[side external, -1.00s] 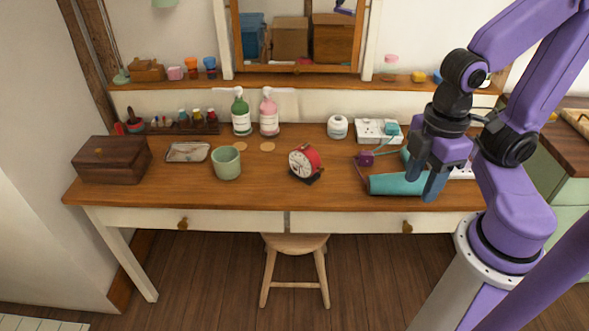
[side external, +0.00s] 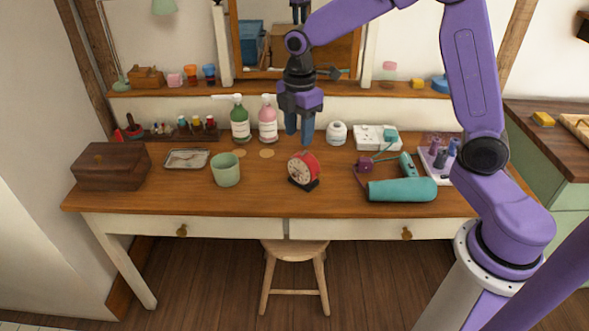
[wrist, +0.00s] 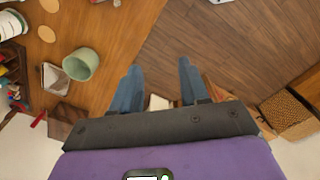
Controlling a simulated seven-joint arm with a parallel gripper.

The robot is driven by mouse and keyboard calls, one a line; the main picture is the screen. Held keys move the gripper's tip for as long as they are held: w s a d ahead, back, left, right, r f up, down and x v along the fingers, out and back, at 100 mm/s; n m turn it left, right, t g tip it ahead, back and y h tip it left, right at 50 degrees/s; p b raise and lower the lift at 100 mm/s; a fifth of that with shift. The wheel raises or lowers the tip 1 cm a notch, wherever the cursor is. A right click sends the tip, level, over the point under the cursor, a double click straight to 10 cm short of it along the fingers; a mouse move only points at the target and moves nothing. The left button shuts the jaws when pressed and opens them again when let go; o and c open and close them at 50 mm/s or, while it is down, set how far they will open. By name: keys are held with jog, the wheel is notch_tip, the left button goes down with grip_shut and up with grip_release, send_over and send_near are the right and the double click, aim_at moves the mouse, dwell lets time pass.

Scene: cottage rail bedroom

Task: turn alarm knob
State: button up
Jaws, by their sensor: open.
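The red alarm clock (side external: 306,167) stands on its dark base near the middle of the wooden desk. Its pale round dial faces the front left. The alarm knob is too small to make out. My gripper (side external: 299,137) hangs fingers down above the desk, just above the clock in the side picture and apart from it. Its two blue fingers are spread and empty. In the wrist view the open fingers (wrist: 159,72) show with a gap between them. The clock is not clearly seen there.
A green cup (side external: 226,169) stands left of the clock, and a teal hair dryer (side external: 402,190) lies to its right. Green (side external: 240,119) and pink (side external: 268,119) bottles and a white jar (side external: 337,132) stand behind. The desk's front strip is clear.

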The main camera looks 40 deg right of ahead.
jog(key=n, duration=0.2)
send_over(294, 173)
notch_tip(294, 173, down, 3)
notch_tip(294, 173, down, 18)
jog(key=shift+d+r, duration=0.1)
jog(key=shift+r, duration=0.05)
grip_shut()
